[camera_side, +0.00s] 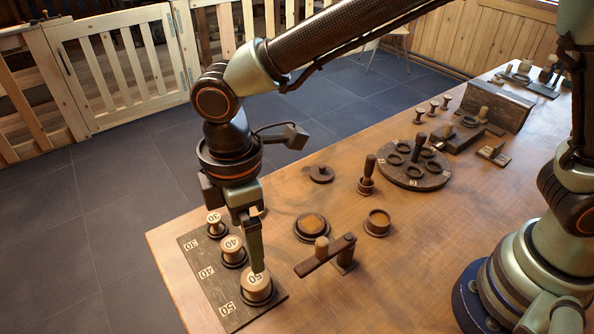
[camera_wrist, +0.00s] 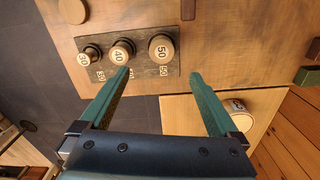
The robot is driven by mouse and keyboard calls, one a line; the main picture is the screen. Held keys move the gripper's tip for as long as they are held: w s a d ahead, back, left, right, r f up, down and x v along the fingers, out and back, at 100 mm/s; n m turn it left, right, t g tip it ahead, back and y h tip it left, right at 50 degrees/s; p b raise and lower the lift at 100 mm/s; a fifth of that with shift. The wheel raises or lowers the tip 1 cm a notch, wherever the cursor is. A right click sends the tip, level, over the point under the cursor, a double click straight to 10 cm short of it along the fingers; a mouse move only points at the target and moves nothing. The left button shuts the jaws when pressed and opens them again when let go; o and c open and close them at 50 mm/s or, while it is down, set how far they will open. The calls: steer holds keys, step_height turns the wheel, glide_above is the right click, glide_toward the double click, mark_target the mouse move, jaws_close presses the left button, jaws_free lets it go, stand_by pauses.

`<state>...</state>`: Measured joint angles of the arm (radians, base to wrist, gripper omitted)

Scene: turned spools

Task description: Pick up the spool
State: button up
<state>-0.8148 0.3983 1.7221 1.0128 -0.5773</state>
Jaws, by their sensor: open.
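Three pale spools stand in dark round seats on a dark board (camera_side: 192,262), rising in size: the 30 spool (camera_side: 214,222), the 40 spool (camera_side: 232,248) and the 50 spool (camera_side: 255,285). In the wrist view, the 30 (camera_wrist: 88,56), 40 (camera_wrist: 121,51) and 50 (camera_wrist: 162,48) spools lie past the fingertips. My gripper (camera_side: 252,250) points down over the board, and a finger partly covers the 50 spool in the side view. In the wrist view my gripper (camera_wrist: 160,76) is open, with nothing between its fingers. Whether a finger touches the 50 spool is unclear.
Another pale round piece with a marking (camera_wrist: 238,106) shows beside the right finger in the wrist view. A dark bar on a post (camera_side: 325,256), a round dish (camera_side: 311,226) and a cup (camera_side: 377,222) stand right of the board. A round rack (camera_side: 413,178) is farther back.

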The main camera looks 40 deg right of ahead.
mark_target(255, 278)
steer(key=f, duration=0.7)
steer(key=shift+s+a+f, duration=0.15)
steer(key=shift+s+a, duration=0.05)
steer(key=shift+d+f, duration=0.15)
steer(key=shift+f, duration=1.2)
steer(key=shift+d+f, duration=0.1)
steer(key=shift+f, duration=1.2)
steer(key=shift+c, duration=0.4)
steer(key=c, duration=1.4)
steer(key=shift+o, duration=0.2)
steer(key=shift+r, duration=0.1)
